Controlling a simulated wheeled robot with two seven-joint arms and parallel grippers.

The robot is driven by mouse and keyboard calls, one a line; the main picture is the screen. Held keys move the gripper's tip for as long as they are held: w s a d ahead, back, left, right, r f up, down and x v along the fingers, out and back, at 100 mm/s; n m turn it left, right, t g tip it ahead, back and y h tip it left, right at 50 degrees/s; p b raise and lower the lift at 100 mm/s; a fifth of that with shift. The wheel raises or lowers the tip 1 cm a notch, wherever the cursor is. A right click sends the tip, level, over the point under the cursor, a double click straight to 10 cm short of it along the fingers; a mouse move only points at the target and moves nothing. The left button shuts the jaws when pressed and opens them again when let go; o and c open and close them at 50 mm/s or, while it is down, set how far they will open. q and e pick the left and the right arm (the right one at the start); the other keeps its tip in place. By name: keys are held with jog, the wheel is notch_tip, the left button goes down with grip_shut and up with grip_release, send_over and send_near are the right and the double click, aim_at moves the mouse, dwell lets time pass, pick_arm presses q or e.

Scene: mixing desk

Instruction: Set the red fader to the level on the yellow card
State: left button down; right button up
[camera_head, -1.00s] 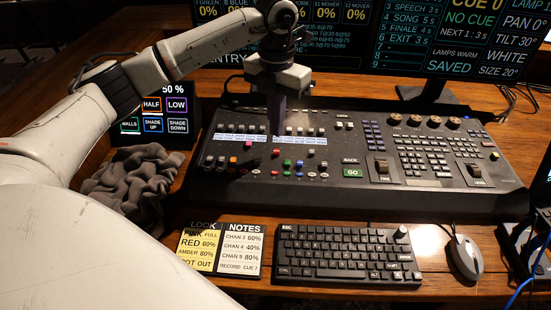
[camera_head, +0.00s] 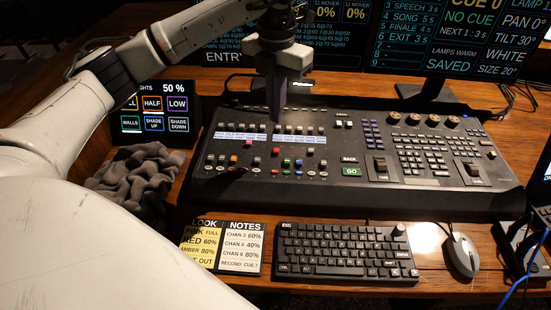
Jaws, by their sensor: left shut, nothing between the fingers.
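The yellow card (camera_head: 200,256) lies on the desk at the lower left, beside a white notes card. My left gripper (camera_head: 277,118) is shut and empty, pointing down above the upper rows of the console, behind the red cap in the picture. My right gripper is out of view.
A black keyboard (camera_head: 345,254) and a mouse (camera_head: 461,255) lie in front of the console. A crumpled grey cloth (camera_head: 146,175) and a lights touch panel (camera_head: 155,117) are at the left. Monitors (camera_head: 450,40) stand behind the console.

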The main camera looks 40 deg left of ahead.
pick_arm(q)
jog(key=s+d+r, duration=0.1)
jog(key=s+d, duration=0.4)
jog(key=s, duration=0.4)
jog(key=shift+s+d+r, duration=0.2)
jog(key=shift+d+r, duration=0.1)
jog(key=shift+r, duration=0.1)
